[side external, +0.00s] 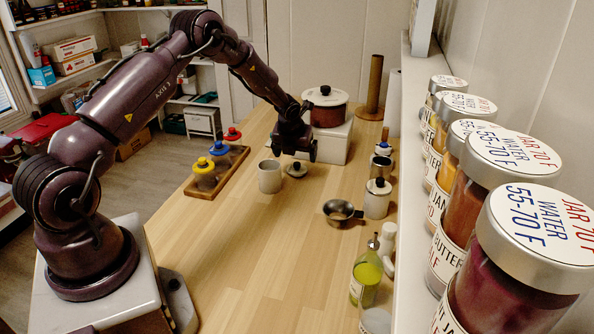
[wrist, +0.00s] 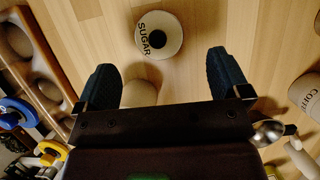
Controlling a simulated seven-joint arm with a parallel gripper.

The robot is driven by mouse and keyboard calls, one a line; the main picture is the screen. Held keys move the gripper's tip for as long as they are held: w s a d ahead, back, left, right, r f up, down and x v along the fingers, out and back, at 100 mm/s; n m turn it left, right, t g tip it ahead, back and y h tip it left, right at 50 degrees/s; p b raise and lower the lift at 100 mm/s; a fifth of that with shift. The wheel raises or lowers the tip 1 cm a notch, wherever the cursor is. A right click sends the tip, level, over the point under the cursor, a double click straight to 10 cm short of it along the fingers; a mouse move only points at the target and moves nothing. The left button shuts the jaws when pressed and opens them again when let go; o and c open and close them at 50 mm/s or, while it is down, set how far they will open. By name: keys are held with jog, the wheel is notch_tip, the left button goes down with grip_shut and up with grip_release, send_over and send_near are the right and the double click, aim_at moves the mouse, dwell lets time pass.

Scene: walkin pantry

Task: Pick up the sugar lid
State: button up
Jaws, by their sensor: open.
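The sugar lid (side external: 296,169) is a small pale round lid with a dark knob, lying on the wooden counter beside a cream canister (side external: 270,177). In the wrist view the lid (wrist: 158,35) reads SUGAR and lies beyond the fingertips, roughly centred between them. My gripper (side external: 299,153) is above the lid, pointing down, and does not appear to touch it. In the wrist view its two dark blue fingers (wrist: 165,68) are wide apart with nothing held. A pale rounded shape (wrist: 140,93), likely the canister, is partly hidden by the gripper body.
A wooden tray (side external: 235,158) with blue, yellow and red-topped items stands left. A pot (side external: 326,105) sits on a white box (side external: 333,140) behind. A lidded canister (side external: 377,198), metal pan (side external: 340,211) and oil bottle (side external: 366,273) stand right. The front counter is clear.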

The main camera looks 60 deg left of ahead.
aim_at(297, 163)
jog(key=shift+x, duration=3.05)
jog(key=shift+a, duration=0.15)
jog(key=shift+c, duration=0.4)
jog(key=c, duration=0.9)
